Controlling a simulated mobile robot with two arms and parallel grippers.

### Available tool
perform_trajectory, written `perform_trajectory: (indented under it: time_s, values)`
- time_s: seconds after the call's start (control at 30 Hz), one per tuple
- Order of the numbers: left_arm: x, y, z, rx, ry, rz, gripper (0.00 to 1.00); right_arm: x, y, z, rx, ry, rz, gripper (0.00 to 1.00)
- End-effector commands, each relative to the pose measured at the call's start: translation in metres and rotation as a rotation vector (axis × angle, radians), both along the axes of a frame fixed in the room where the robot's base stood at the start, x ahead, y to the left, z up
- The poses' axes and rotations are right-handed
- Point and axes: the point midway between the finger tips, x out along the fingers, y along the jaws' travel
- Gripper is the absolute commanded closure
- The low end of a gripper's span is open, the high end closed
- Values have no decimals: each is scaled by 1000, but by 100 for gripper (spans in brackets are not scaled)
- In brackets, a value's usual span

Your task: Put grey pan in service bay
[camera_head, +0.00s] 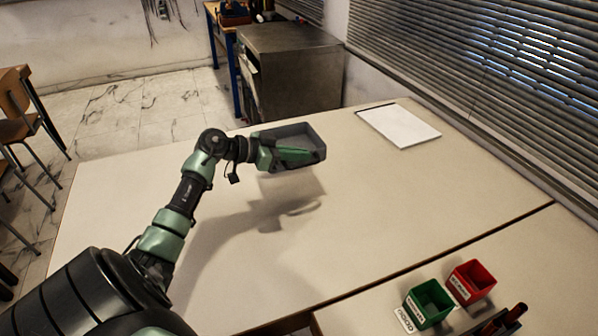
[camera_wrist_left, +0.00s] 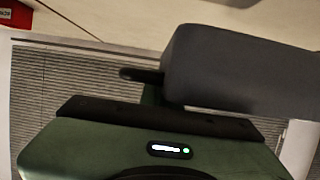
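The grey pan (camera_head: 308,137) is a dark, shallow rectangular tray. My left gripper (camera_head: 290,156) is shut on its near side and holds it above the table, with their shadow on the tabletop below. In the left wrist view the pan (camera_wrist_left: 240,70) fills the upper right, close to a dark finger of the left gripper (camera_wrist_left: 150,80). The grip contact itself is partly hidden. A white rectangular sheet or mat (camera_head: 400,126) with a dark far edge lies to the right of the pan; I cannot tell whether it is the service bay. My right gripper is not in view.
A green bin (camera_head: 428,303) and a red bin (camera_head: 471,282) stand at the lower right, near dark pen-like items (camera_head: 505,319). The cream table (camera_head: 400,200) is clear between the pan and the bins. A metal cabinet (camera_head: 292,75) stands behind the table; blinds cover the right wall.

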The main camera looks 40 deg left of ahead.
Motion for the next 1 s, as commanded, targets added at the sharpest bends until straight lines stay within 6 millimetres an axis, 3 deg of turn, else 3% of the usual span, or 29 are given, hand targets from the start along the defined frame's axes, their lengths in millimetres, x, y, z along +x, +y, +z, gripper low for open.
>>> perform_trajectory:
  time_s: [0.03,0.1,0.3,0.5,0.73,0.87,1.0]
  values:
    - [0,1,19,8,-4,-1,100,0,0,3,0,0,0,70]
    - [0,1,38,8,-4,0,100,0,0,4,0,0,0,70]
    - [0,0,77,4,-3,0,100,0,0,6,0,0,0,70]
    - [0,0,94,2,-2,1,100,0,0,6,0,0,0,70]
    - [-1,-6,94,-1,-1,-9,100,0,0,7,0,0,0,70]
    - [-11,-37,80,-3,2,-62,100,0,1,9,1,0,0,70]
    - [-37,-99,58,-5,3,-169,100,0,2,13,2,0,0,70]
